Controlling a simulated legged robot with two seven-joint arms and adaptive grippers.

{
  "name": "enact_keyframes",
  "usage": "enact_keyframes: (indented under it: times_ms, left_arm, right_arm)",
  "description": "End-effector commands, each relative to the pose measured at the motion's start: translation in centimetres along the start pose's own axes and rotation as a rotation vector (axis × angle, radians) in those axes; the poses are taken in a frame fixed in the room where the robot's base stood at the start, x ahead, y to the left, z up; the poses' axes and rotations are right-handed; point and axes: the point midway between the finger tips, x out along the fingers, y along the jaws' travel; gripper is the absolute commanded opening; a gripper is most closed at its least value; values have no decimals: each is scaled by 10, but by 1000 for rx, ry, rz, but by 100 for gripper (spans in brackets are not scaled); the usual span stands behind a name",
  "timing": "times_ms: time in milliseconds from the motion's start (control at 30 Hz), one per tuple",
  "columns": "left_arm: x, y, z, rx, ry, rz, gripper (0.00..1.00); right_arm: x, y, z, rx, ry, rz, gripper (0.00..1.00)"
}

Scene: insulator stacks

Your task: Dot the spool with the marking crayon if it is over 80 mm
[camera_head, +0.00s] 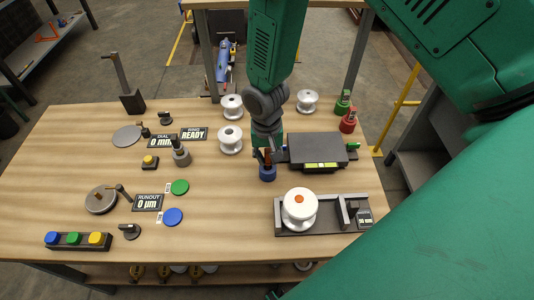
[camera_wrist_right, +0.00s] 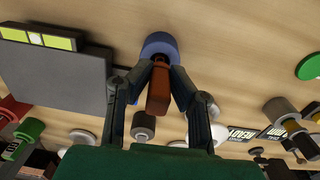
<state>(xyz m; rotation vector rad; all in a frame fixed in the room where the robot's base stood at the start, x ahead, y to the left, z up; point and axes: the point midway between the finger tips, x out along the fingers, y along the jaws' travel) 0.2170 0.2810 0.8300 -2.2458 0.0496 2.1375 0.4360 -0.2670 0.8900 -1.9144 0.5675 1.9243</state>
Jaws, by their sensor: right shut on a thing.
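A white spool (camera_head: 299,209) sits upright in a dark measuring fixture (camera_head: 325,225) at the table's front right. An orange-red round spot (camera_head: 299,199) shows on its top. The fixture has a small display (camera_head: 364,217), too small to read. My right gripper (camera_head: 268,158) is at a blue holder (camera_head: 267,174), behind and left of the spool. In the wrist view the right gripper (camera_wrist_right: 158,72) is shut on the reddish-brown marking crayon (camera_wrist_right: 158,92), its end at the blue holder (camera_wrist_right: 159,45). Whether the crayon is still inside the holder cannot be told. My left gripper is not in view.
A dark flat device (camera_head: 318,147) stands right of the gripper. White spools (camera_head: 230,140) (camera_head: 232,105) (camera_head: 307,100) stand behind. Green (camera_head: 343,102) and red (camera_head: 348,122) holders are at the right edge. Dials, discs and a button box (camera_head: 78,240) occupy the left. The front middle is clear.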

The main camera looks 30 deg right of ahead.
Motion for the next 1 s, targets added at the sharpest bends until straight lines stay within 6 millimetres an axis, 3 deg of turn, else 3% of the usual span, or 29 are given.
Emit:
enact_keyframes:
  times_ms: [867,900,933,1000]
  left_arm:
    - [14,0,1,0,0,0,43]
    - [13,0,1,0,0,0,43]
    - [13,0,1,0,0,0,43]
    - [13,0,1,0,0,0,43]
  right_arm:
    - [23,0,0,-1,0,0,0]
    - [22,0,0,-1,0,0,30]
    - [22,0,0,-1,0,0,40]
    - [22,0,0,0,0,0,40]
